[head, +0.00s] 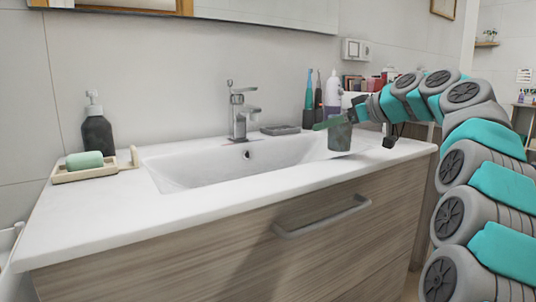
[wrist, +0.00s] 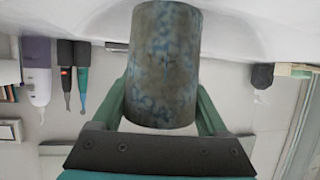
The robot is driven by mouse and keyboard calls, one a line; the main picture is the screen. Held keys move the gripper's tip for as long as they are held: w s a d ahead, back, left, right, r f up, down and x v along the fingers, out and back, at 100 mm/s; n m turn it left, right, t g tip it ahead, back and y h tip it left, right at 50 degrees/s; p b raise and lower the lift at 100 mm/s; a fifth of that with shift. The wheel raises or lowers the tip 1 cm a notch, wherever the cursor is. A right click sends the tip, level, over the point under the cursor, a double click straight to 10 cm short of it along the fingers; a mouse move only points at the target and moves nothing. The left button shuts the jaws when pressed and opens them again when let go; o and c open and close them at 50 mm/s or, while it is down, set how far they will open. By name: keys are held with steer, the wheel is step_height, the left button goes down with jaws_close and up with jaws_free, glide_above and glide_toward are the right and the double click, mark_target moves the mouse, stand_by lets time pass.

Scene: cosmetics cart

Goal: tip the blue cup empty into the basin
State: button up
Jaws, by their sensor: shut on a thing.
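The blue cup (head: 340,138) has a mottled blue-grey surface. It looks roughly upright in the head view, at the right end of the white basin (head: 215,168). My gripper (head: 332,121) comes from the right and is shut on the cup. In the wrist view the cup (wrist: 163,65) sits between my two green fingers, with one finger on each side of it. Its inside is hidden, so I cannot tell what it holds. Whether the cup's bottom touches the basin surface is not clear.
A faucet (head: 240,110) stands behind the basin. A soap dispenser (head: 96,128) and a soap on a tray (head: 85,160) are at the left. A dark soap dish (head: 280,130), toothbrushes (head: 309,95) and a white-purple bottle (head: 333,92) stand at the back right. The basin's middle is clear.

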steer(key=x, duration=0.7)
steer(key=shift+s+a+r, duration=0.15)
steer(key=shift+s+a, duration=0.05)
steer(key=shift+a, duration=0.25)
steer(key=shift+n, duration=0.3)
steer(key=shift+a, duration=0.25)
steer(key=shift+s+a+f+n+h+p, duration=0.1)
steer(key=shift+a+f+n+h+p, duration=0.1)
steer(key=shift+f+n+h+p, duration=0.15)
